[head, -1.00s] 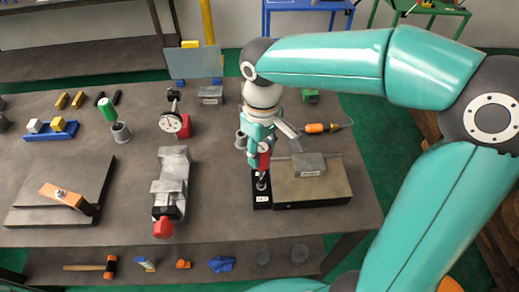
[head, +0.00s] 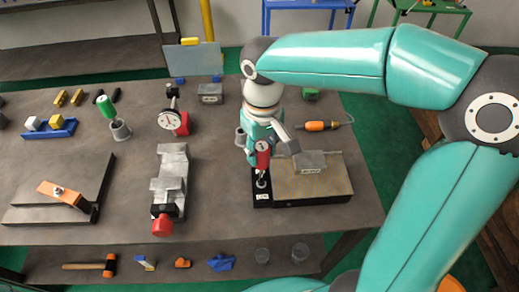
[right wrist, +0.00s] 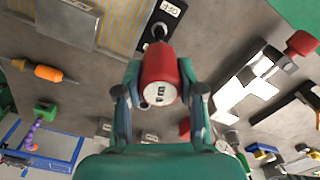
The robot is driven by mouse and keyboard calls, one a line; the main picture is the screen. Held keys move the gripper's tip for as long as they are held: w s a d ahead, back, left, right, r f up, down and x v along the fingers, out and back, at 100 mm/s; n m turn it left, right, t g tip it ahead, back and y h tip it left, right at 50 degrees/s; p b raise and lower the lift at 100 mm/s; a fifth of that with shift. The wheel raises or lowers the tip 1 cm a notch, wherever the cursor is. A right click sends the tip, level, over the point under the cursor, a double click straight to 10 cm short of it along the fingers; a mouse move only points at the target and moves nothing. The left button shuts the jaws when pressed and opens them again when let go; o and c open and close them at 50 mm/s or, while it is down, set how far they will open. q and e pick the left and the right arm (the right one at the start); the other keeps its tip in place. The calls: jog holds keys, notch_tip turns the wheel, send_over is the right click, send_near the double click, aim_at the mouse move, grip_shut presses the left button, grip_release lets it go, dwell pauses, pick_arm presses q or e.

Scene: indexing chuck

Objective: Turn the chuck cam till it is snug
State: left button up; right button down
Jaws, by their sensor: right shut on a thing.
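The flat magnetic chuck (head: 325,187) has a tan, striped top and lies at the right of the bench. At its left end is a black block with a white label (head: 262,197), which reads OFF in the wrist view (right wrist: 171,9). The round metal cam socket (right wrist: 160,31) sits in that block. My right gripper (head: 262,150) is shut on a red tool (right wrist: 158,75) with a round pale face. The tool stands over the block, its lower end at the socket. Whether it is fully seated I cannot tell. My left gripper is out of view.
A grey steel block (head: 310,162) lies on the chuck. An orange-handled tool (head: 316,126) is behind it. A vise with a red knob (head: 162,225) and a dial gauge on a stand (head: 169,120) are to the left. Bare bench lies between vise and chuck.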

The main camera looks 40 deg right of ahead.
jog(key=shift+m, duration=0.4)
jog(key=shift+m, duration=1.8)
jog(key=shift+m+b, duration=0.3)
jog(key=shift+m, duration=0.2)
jog(key=shift+r+n, duration=0.1)
jog(key=shift+n, duration=0.3)
jog(key=shift+r+p, duration=0.75)
jog(key=shift+p, duration=0.05)
